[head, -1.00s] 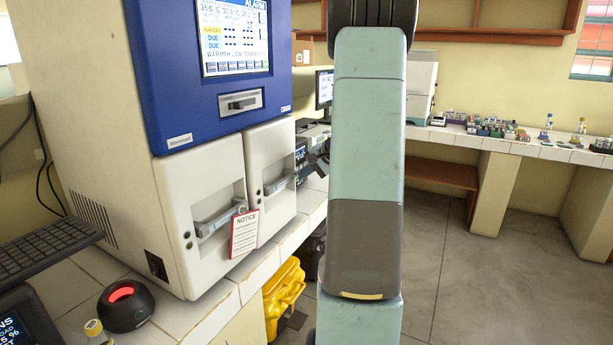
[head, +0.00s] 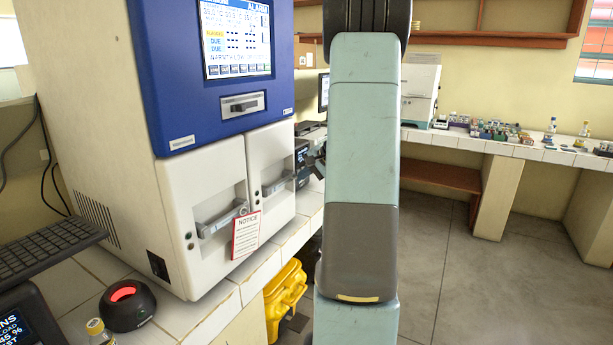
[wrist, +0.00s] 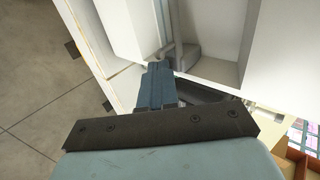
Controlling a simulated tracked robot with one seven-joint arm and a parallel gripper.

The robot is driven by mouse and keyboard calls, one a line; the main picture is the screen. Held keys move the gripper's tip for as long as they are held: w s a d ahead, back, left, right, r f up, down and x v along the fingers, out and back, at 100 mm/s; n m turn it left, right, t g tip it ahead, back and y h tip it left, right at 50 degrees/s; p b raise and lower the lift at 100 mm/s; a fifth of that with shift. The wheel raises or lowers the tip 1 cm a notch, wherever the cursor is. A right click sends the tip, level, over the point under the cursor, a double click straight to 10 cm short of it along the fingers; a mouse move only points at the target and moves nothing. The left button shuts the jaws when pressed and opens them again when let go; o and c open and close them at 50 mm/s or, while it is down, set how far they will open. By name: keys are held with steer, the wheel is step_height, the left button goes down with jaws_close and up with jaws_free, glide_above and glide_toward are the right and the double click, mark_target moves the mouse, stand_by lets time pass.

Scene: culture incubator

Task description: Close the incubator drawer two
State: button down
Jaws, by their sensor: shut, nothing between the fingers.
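The incubator (head: 110,90) stands at the left of the head view, with a blue upper panel and two white drawer fronts below. The left front (head: 200,255) and the right front (head: 275,150) each have a grey handle in a recess. I cannot tell which is drawer two, or whether either stands slightly out. In the head view my gripper is mostly hidden behind my arm. In the wrist view my gripper (wrist: 156,88) is shut and empty, close to a white front (wrist: 285,80) and a grey handle part (wrist: 188,55). Contact is unclear.
A notice card (head: 246,234) hangs from the left handle. A black device with a red light (head: 126,305), a keyboard (head: 45,248) and a small bottle (head: 97,330) are on the tiled bench. A yellow container (head: 285,295) stands below. Open floor (head: 450,260) lies to the right.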

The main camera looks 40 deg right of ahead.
steer(key=s+d+f+v, duration=0.1)
steer(key=f+v, duration=0.1)
steer(key=v, duration=1)
steer(key=shift+s+r, duration=0.3)
steer(key=shift+s, duration=0.2)
steer(key=s+a+r+n+g, duration=0.1)
steer(key=s+a+r+n, duration=0.1)
steer(key=a, duration=0.6)
steer(key=s+a+r+n+g, duration=0.1)
steer(key=s+a+r+n, duration=0.1)
steer(key=a, duration=0.6)
steer(key=s+a+r+n+g, duration=0.1)
steer(key=s+a+r+n, duration=0.1)
steer(key=a, duration=0.5)
steer(key=s+a+n+h, duration=0.4)
steer(key=s+a+n, duration=0.3)
steer(key=s+a, duration=0.6)
steer(key=s, duration=0.3)
steer(key=shift+f, duration=0.15)
